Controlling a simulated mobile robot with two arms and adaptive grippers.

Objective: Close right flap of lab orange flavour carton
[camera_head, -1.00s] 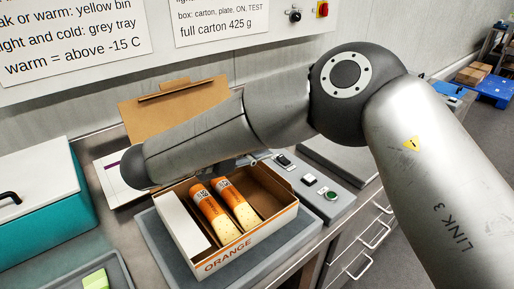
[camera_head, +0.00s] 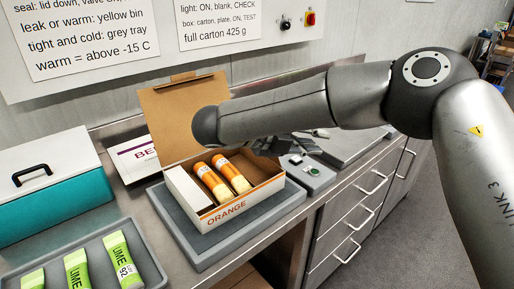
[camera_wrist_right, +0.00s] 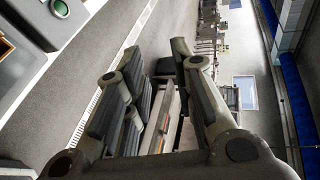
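The orange flavour carton (camera_head: 238,207), marked ORANGE, sits open on a grey plate (camera_head: 196,252). Its large brown lid (camera_head: 172,112) stands up at the back. Two orange lollies (camera_head: 217,180) lie inside, beside a white panel (camera_head: 184,188) at the carton's left end. I cannot make out a right flap; my right arm and gripper cover that area. My right gripper (camera_head: 288,143) is at the carton's back right, under my forearm. In the right wrist view its fingers (camera_wrist_right: 160,100) stand apart, with no clear object held. My left gripper is not in view.
A grey tray (camera_head: 146,262) with several green LIME packs is at front left. A teal box (camera_head: 60,208) with a white lid is at left. A control box with a green button (camera_head: 315,171) is right of the carton. Drawers (camera_head: 345,215) are below the counter.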

